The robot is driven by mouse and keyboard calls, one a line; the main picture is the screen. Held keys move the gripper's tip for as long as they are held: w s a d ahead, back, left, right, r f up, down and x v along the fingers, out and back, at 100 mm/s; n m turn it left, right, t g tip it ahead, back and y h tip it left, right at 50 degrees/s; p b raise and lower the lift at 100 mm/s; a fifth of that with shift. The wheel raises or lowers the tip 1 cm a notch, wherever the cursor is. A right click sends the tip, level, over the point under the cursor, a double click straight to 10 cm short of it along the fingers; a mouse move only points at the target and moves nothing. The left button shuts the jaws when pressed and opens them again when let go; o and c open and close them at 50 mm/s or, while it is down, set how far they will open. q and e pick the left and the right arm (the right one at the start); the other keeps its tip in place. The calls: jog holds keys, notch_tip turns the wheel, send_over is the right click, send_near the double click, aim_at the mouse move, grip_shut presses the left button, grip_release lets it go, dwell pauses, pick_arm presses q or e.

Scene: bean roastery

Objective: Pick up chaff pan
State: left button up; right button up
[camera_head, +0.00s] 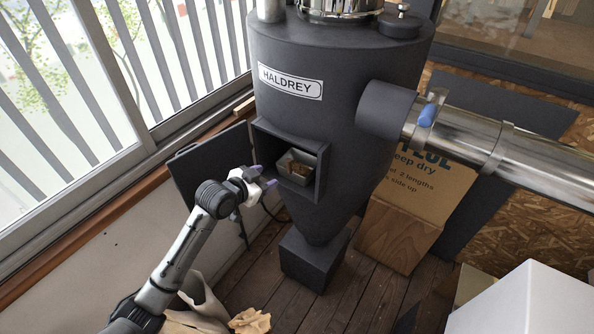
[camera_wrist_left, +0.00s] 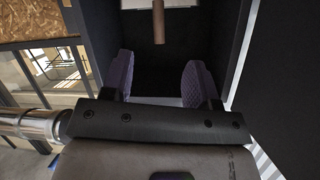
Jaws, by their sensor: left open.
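The chaff pan (camera_head: 297,166) is a small grey metal box with brown chaff in it. It sits in the square opening of the dark grey HALDREY collector (camera_head: 330,100), whose small door (camera_head: 212,172) stands open to the left. My left gripper (camera_head: 262,183) is open, just left of the opening and close to the pan, with nothing between its fingers. In the left wrist view its two purple pads (camera_wrist_left: 160,80) stand apart, facing a dark recess with a brown bar-shaped piece (camera_wrist_left: 158,22) ahead, perhaps the pan's handle. My right gripper does not show.
A shiny metal duct (camera_head: 510,155) runs right from the collector. A cardboard box (camera_head: 425,185) stands behind it and a white box (camera_head: 530,300) is at lower right. Crumpled paper (camera_head: 250,320) lies on the plank floor. The window wall (camera_head: 100,110) bounds the left.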

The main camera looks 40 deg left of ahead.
aim_at(283, 169)
pick_arm(q)
jog(key=shift+r+p+x, duration=0.2)
jog(key=shift+p+x, duration=0.4)
jog(key=shift+x, duration=3.7)
jog(key=shift+w+d+f, duration=0.1)
jog(key=shift+w+f, duration=0.2)
jog(key=shift+w, duration=0.35)
jog(key=shift+c, duration=0.2)
grip_shut()
jog(key=shift+f, duration=0.1)
